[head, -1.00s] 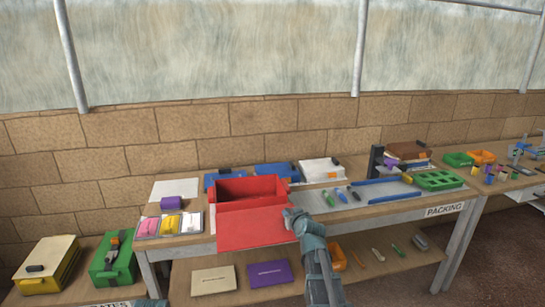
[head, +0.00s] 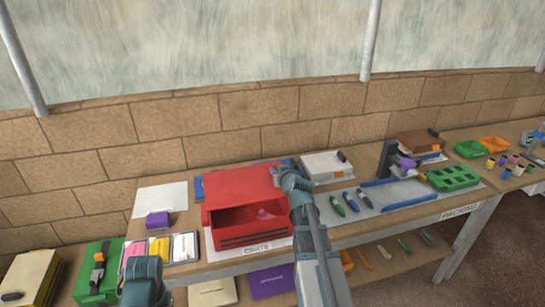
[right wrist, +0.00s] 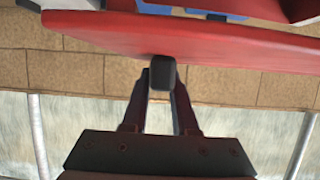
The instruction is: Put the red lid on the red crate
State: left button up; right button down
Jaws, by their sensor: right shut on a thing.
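The red crate (head: 245,239) stands at the front of the packing table in the head view. Its front interior shows, with a small pink thing inside. The red lid (head: 238,187) is over the crate's back part; a gap to the front rim shows, and I cannot tell if it touches the crate. My right gripper (head: 278,172) is at the lid's right side. In the right wrist view the fingers are shut on the dark knob (right wrist: 162,72) of the lid (right wrist: 215,42). Of my left arm only a part shows at the lower left; its fingers are hidden.
A purple box (head: 158,222) and several packets (head: 160,249) lie left of the crate. A white crate (head: 327,165) stands behind to the right. A mat with markers (head: 350,201) and a green tray (head: 453,178) lie to the right. The wall is behind.

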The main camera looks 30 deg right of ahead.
jog(key=shift+w+d+r, duration=0.1)
jog(key=shift+w+r, duration=0.1)
jog(key=shift+w, duration=0.15)
pick_arm(q)
jog(key=shift+w+d+r, duration=0.1)
jog(key=shift+w+r, duration=0.1)
jog(key=shift+w, duration=0.1)
pick_arm(e)
jog(key=shift+s, duration=0.15)
pick_arm(q)
jog(key=shift+f, duration=0.2)
pick_arm(e)
jog(key=shift+f, duration=0.15)
pick_arm(q)
notch_tip(320, 180, down, 8)
jog(key=b, duration=0.9)
jog(key=shift+f, duration=0.25)
pick_arm(e)
notch_tip(320, 180, down, 8)
jog(key=shift+f, duration=0.25)
pick_arm(q)
jog(key=shift+f+b, duration=0.5)
jog(key=shift+f, duration=0.05)
pick_arm(e)
jog(key=shift+f, duration=0.55)
jog(key=c, duration=0.6)
grip_release()
